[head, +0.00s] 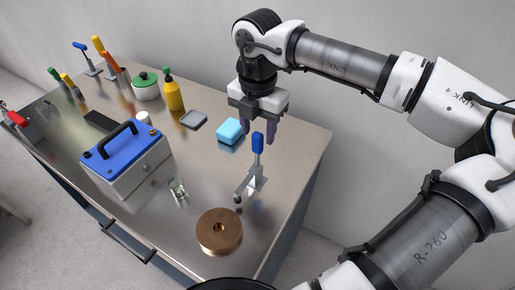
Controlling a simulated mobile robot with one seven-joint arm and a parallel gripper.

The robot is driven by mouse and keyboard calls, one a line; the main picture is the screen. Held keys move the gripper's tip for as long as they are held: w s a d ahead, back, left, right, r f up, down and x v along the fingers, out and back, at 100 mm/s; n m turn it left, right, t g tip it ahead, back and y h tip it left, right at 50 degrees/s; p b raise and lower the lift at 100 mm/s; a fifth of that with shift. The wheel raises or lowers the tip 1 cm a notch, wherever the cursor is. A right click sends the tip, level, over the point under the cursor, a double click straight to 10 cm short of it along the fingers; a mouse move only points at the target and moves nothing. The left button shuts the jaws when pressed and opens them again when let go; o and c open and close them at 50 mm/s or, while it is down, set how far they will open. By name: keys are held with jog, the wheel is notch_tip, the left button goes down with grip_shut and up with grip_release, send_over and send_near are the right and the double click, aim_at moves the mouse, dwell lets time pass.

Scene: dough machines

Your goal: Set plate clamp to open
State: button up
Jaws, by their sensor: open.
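A toggle clamp with an upright blue handle (258,144) stands near the right end of the metal table. Its metal arm (248,184) reaches toward the front left and ends in a dark tip low over the tabletop.
A copper disc (219,230) lies in front of the clamp. A light-blue box (230,131) sits just left of my gripper. A blue-lidded toolbox (125,160), yellow bottle (173,95), green-lidded pot (146,87) and small glass (178,190) stand further left. The table's right edge is close to the clamp.

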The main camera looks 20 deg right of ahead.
aim_at(258, 150)
notch_tip(258, 150, down, 4)
jog(key=shift+f+b, duration=0.1)
jog(key=shift+b, duration=0.55)
jog(key=shift+c, duration=0.3)
grip_shut()
